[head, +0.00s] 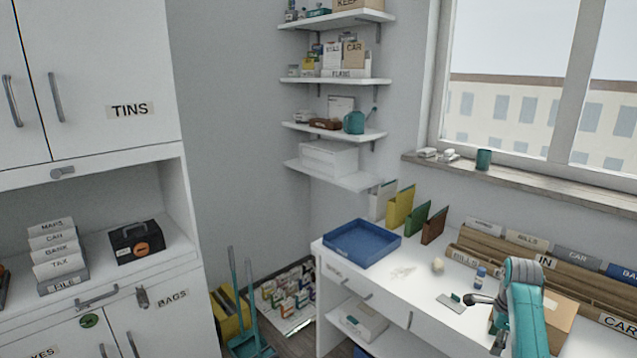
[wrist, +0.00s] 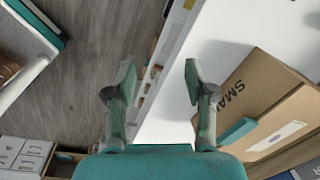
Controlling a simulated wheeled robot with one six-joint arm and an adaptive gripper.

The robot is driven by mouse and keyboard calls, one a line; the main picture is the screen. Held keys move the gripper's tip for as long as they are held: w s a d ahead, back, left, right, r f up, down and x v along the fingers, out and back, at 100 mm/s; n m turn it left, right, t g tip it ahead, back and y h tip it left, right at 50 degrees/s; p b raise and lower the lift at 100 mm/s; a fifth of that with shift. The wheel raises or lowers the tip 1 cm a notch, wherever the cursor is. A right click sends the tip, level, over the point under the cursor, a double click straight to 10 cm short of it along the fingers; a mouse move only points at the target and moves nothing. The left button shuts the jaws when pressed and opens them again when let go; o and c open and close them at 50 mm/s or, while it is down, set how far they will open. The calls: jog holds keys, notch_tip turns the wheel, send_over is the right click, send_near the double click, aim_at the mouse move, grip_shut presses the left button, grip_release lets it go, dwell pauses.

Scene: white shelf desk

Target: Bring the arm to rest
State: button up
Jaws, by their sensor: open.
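My gripper (wrist: 158,84) shows in the wrist view with its two fingers spread apart and nothing between them. It hangs above the front edge of the white desk (wrist: 214,40), with the wooden floor (wrist: 110,40) below on the left. In the head view my teal arm is bent over the right part of the desk (head: 390,290). I cannot clearly make out the fingertips there.
A cardboard box (wrist: 262,95) marked SMALL lies right of my gripper; it shows partly behind my arm in the head view (head: 561,318). A blue tray (head: 362,243), a small bottle (head: 480,273) and brown file racks (head: 575,265) stand on the desk.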

jog(key=s+a+f+n+t, duration=0.1)
jog(key=s+a+f+n, duration=0.2)
jog(key=f, duration=0.4)
jog(key=s+a+f+n+t+h, duration=0.1)
jog(key=s+a+f, duration=0.2)
jog(key=a+f, duration=0.3)
jog(key=s+a+f+n+t, duration=0.1)
jog(key=s+a+f+n, duration=0.15)
jog(key=f, duration=0.55)
jog(key=s+a+f+n+t, duration=0.25)
jog(key=s+a, duration=0.25)
jog(key=s, duration=0.3)
jog(key=s+a+f+n+t, duration=0.1)
jog(key=s+a+f+n, duration=0.15)
jog(key=s+a, duration=0.4)
jog(key=s+a+r+n+t, duration=0.2)
jog(key=s+a+r+n, duration=0.15)
jog(key=s, duration=0.65)
jog(key=s+a+r+n+t, duration=0.25)
jog(key=s+r, duration=0.25)
jog(key=s, duration=0.5)
jog(key=s+a+r+n+t, duration=0.1)
jog(key=s+r+n, duration=0.2)
jog(key=s+r, duration=0.3)
jog(key=s+a+r+n+t+y, duration=0.1)
jog(key=s+r, duration=0.5)
jog(key=r, duration=0.7)
jog(key=shift+s+a+r+n+t, duration=0.2)
jog(key=shift+a+r+n+t, duration=0.25)
jog(key=shift+n, duration=0.5)
